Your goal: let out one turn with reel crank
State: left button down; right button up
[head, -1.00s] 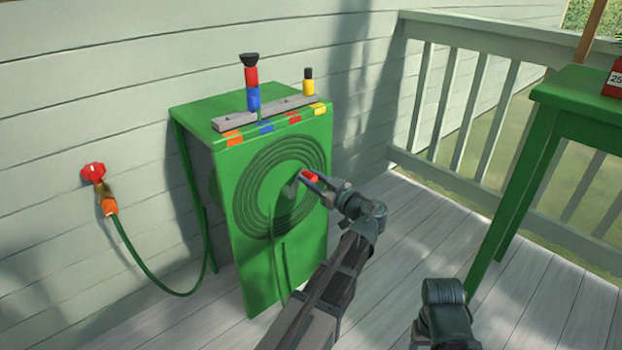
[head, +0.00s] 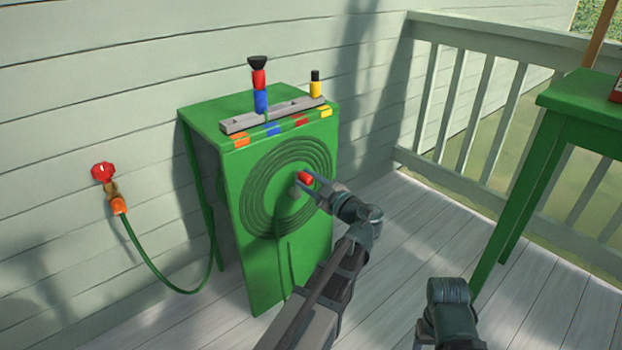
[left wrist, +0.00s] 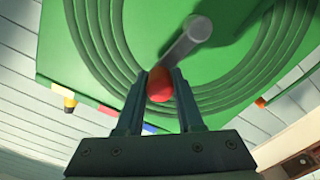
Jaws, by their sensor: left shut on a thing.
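The green hose reel box (head: 252,265) stands against the wall, with a coil of green hose (head: 258,212) on its front face. The grey crank arm (left wrist: 187,40) sits at the coil's middle and ends in a red knob (head: 305,177). My left gripper (head: 309,183) is shut on the red knob, which also shows between the two fingers in the left wrist view (left wrist: 160,84). In the head view the crank points up and to the right from its hub, and the fingers partly hide it.
A red tap (head: 103,172) on the wall feeds a green hose (head: 160,278) to the box. A grey rail (head: 284,111) with coloured stacked pieces (head: 260,88) lies on top. A green table (head: 575,105) and railing (head: 500,60) stand right.

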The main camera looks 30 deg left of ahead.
pick_arm(q)
jog(key=shift+s+a+n, duration=0.15)
jog(key=shift+s+n, duration=0.35)
jog(key=shift+n, duration=0.2)
jog(key=c, duration=0.5)
grip_release()
jog(key=shift+c, duration=0.2)
jog(key=v, duration=1.3)
jog(key=shift+s+d, duration=0.15)
jog(key=shift+d, duration=0.2)
